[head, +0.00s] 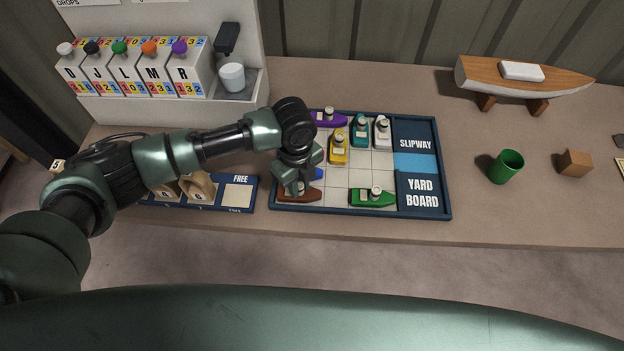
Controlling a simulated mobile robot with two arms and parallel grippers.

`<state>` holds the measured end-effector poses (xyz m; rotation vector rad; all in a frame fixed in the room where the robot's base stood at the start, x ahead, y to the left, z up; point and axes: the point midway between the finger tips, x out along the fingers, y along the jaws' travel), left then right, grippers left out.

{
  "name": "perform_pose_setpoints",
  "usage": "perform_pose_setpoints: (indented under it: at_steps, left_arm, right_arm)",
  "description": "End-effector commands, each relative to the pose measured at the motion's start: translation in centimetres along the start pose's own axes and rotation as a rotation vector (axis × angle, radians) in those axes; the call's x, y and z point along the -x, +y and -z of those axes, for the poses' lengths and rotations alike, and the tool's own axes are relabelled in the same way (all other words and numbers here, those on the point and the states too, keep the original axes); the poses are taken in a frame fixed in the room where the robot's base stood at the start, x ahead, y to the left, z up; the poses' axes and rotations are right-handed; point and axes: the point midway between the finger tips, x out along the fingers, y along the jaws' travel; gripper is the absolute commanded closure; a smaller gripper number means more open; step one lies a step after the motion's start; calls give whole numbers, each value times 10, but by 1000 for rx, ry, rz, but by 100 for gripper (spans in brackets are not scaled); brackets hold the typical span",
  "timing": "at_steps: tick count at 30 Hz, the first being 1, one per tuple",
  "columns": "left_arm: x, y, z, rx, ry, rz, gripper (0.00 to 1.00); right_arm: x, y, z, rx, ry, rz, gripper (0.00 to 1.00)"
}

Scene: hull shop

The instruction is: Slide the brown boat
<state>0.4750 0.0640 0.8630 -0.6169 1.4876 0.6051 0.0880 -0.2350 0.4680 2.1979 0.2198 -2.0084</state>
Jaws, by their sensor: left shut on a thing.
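The brown boat (302,196) lies in the lower left corner of the yard board (447,211), its bow to the right. My left gripper (297,188) reaches down over the boat's left part and is shut on it. The gripper hides that part of the boat. A blue boat (317,174) lies just above, mostly hidden by the gripper. A green boat (372,198) lies in the same bottom row to the right, with a bare gap between it and the brown boat. My right gripper is not in view.
Yellow (339,151), teal (361,134), white (382,133) and purple (328,118) boats stand in the board's upper part. A tray marked FREE (239,195) is left of the board. A green cup (506,167), a brown block (574,163) and a model hull (521,79) stand to the right.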

Motion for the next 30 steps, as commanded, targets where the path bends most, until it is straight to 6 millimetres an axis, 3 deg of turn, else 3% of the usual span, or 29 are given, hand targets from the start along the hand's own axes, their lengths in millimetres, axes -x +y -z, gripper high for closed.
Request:
perform_pose_setpoints:
  at_steps: [7,8,9,10,20,30]
  left_arm:
    - [0,3,-6,7,-11,-9,100]
    - [0,3,-6,7,-11,-8,70]
    - [0,3,-6,7,-10,-8,59]
    - [0,2,-6,7,-10,-8,57]
    - [2,2,-4,5,-6,-5,57]
    - [51,2,-6,6,-9,-3,57]
  right_arm:
    - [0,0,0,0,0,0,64]
    - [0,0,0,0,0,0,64]
    - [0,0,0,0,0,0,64]
    - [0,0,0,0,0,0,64]
    - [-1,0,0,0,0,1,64]
    - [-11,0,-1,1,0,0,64]
